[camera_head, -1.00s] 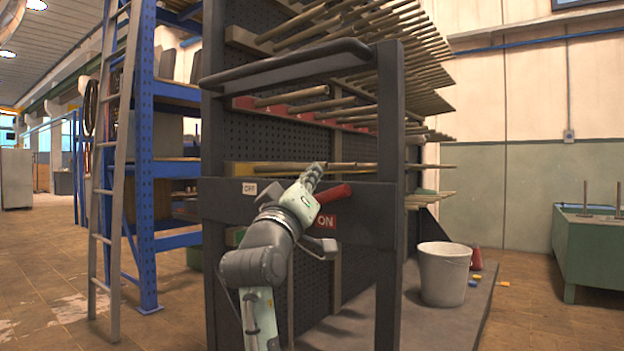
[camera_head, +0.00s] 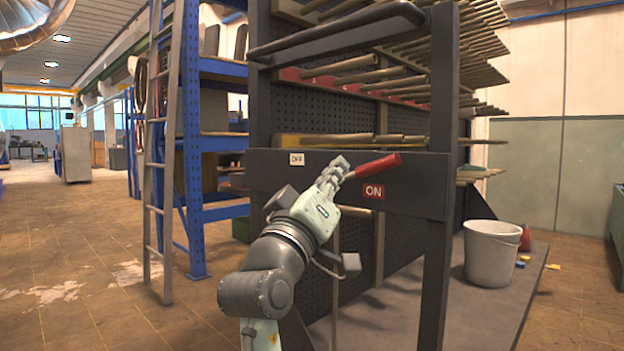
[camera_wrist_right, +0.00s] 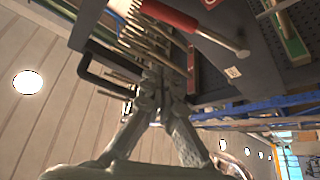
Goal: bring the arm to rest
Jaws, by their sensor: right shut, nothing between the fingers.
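My right arm rises from the bottom of the head view. Its right gripper (camera_head: 338,166) is shut and empty, with the fingers pointing up. The fingertips show just left of a red-handled lever (camera_head: 378,165) on the dark rack's crossbar; whether they touch it I cannot tell. The lever slants toward the right, above the ON label (camera_head: 374,191). In the right wrist view the shut fingers (camera_wrist_right: 160,88) show below the red handle (camera_wrist_right: 168,14), with a gap visible between them in the picture. My left gripper is not in view.
The dark rack (camera_head: 436,220) holds many rods sticking out. An OFF label (camera_head: 297,158) is on its crossbar. A grey bucket (camera_head: 490,255) stands on the rack's base at right. A ladder (camera_head: 166,170) and blue shelving (camera_head: 192,130) stand left. The floor (camera_head: 70,260) farther left is open.

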